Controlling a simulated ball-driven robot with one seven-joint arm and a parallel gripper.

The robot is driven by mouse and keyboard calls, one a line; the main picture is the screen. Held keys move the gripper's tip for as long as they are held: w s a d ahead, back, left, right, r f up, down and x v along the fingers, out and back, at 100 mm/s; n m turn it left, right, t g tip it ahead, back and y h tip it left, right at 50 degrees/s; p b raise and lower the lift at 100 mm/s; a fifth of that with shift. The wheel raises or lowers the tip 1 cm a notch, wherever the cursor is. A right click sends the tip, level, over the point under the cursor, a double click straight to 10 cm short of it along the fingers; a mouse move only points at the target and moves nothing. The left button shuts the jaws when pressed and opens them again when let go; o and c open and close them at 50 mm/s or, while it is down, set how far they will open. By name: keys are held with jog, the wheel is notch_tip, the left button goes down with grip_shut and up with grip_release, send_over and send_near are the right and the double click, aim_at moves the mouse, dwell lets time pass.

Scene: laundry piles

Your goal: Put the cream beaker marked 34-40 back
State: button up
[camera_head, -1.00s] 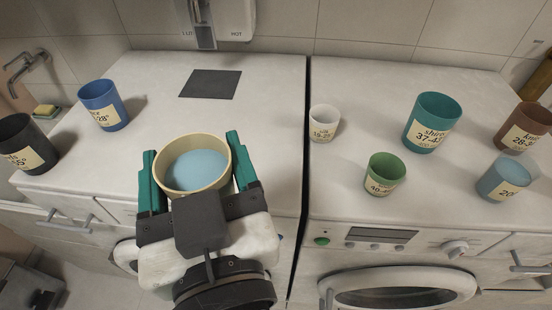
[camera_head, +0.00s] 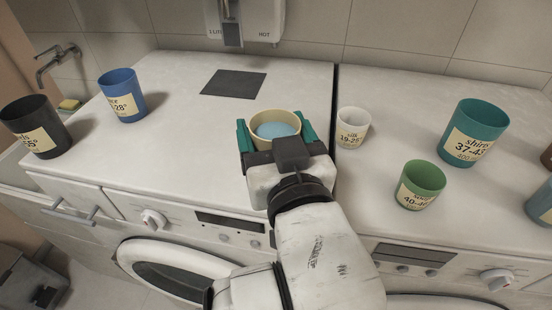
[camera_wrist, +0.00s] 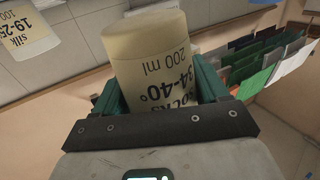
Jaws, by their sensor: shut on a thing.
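The cream beaker (camera_head: 277,117) holds pale blue liquid and is upright in the head view. My gripper (camera_head: 276,134) is shut on it, with one teal finger on each side. In the wrist view the beaker (camera_wrist: 150,65) shows the marking 34-40° and 200 ml between the fingers. It is over the left machine's top, close to the gap between the machines. I cannot tell whether its base touches the top. A dark square mat (camera_head: 233,84) lies bare on the left machine's top, behind the beaker.
A white beaker marked 19-25 (camera_head: 352,128) stands just right of my gripper. Green (camera_head: 420,186) and teal (camera_head: 473,132) beakers stand farther right. Blue (camera_head: 122,97) and black (camera_head: 36,127) beakers stand at left. A wall dispenser (camera_head: 245,22) hangs behind the mat.

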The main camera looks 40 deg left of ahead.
jog(key=shift+w+f, duration=0.25)
jog(key=shift+f, duration=0.1)
jog(key=f+b, duration=0.1)
jog(key=b, duration=0.1)
jog(key=f+b, duration=0.1)
jog(key=f, duration=0.1)
jog(key=shift+w+a+f+b, duration=0.15)
jog(key=shift+w+b, duration=0.05)
jog(key=shift+b, duration=0.15)
jog(key=shift+f, duration=0.2)
jog(key=o, duration=1)
jog(key=shift+o, duration=0.2)
